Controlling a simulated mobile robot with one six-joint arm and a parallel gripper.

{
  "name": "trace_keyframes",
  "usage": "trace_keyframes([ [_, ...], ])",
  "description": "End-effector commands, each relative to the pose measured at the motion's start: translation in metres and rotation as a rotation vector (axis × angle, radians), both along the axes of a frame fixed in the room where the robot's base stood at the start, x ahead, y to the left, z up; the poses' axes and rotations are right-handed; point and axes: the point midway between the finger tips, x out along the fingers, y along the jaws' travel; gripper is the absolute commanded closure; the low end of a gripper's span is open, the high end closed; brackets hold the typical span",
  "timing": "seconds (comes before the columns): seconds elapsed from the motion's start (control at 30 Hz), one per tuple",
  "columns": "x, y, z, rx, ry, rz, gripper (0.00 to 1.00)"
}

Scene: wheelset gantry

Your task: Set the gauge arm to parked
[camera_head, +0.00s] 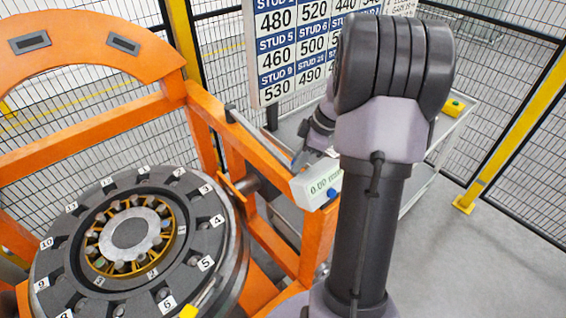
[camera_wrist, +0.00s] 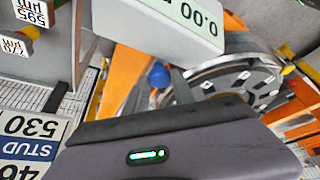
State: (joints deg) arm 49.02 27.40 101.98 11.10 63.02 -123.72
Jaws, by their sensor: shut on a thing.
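The gauge arm's white readout box (camera_head: 318,184) shows 0.00 and sits beside the orange gantry, right of the wheelset.
The grey wheelset (camera_head: 130,232) with numbered stud positions lies left of the box. The orange gantry (camera_head: 205,130) stands close around it. A stud value board (camera_head: 300,45) and a grey cart (camera_head: 425,175) stand behind. Mesh fencing with yellow posts (camera_head: 500,130) encloses the area; floor at right is clear.

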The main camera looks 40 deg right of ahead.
Motion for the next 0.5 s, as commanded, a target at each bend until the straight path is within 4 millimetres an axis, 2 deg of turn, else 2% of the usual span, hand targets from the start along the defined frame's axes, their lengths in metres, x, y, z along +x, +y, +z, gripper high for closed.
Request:
trace_keyframes([
  [0.1, 0.000, -0.024, 0.005, 0.001, -0.002, 0.052, 1.00],
  [0.2, -0.001, -0.034, 0.004, 0.000, -0.004, 0.081, 1.00],
  [0.5, -0.001, -0.040, 0.002, -0.007, -0.006, 0.095, 1.00],
])
